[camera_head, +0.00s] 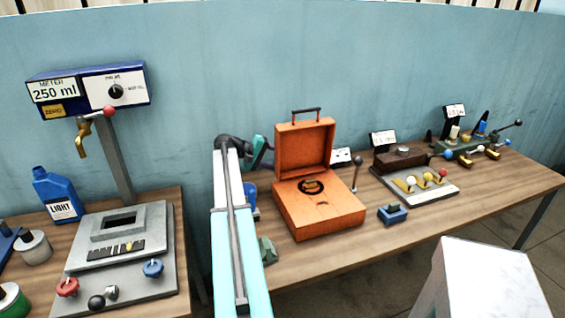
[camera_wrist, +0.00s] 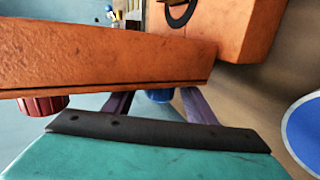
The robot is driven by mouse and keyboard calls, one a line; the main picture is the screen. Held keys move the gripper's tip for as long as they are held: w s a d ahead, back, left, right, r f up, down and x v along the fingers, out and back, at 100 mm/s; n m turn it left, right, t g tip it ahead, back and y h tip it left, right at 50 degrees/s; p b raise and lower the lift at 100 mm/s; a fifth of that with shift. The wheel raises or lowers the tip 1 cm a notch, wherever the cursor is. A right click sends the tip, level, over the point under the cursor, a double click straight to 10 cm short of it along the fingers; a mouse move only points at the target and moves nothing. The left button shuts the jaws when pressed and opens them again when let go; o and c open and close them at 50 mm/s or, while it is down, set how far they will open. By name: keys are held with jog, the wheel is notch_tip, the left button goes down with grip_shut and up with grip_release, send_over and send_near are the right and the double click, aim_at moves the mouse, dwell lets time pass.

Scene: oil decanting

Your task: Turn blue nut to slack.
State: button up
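In the wrist view, a blue round part (camera_wrist: 158,96), perhaps the blue nut, shows between the two spread fingers of my gripper (camera_wrist: 155,98). An orange edge hides most of it and the fingertips, and a gap shows on both sides, so I see no grip. In the head view, my gripper (camera_head: 259,152) is beside the left side of the orange case (camera_head: 318,210). A blue part (camera_head: 251,200) sits low between my arm and the case, partly hidden. A separate blue knob (camera_head: 153,268) is on the left grey plate.
The open orange case lies close to my gripper; its orange wall (camera_wrist: 95,60) fills much of the wrist view. A red ribbed knob (camera_wrist: 42,105) and a blue disc (camera_wrist: 307,132) flank my gripper there. A small blue block (camera_head: 392,213) sits right of the case.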

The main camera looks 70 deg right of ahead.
jog(key=shift+w+a+r, duration=0.2)
jog(key=shift+w+a, duration=0.05)
jog(key=shift+w, duration=0.1)
jog(key=b+v, duration=0.3)
jog(key=v, duration=1)
jog(key=shift+s, duration=0.1)
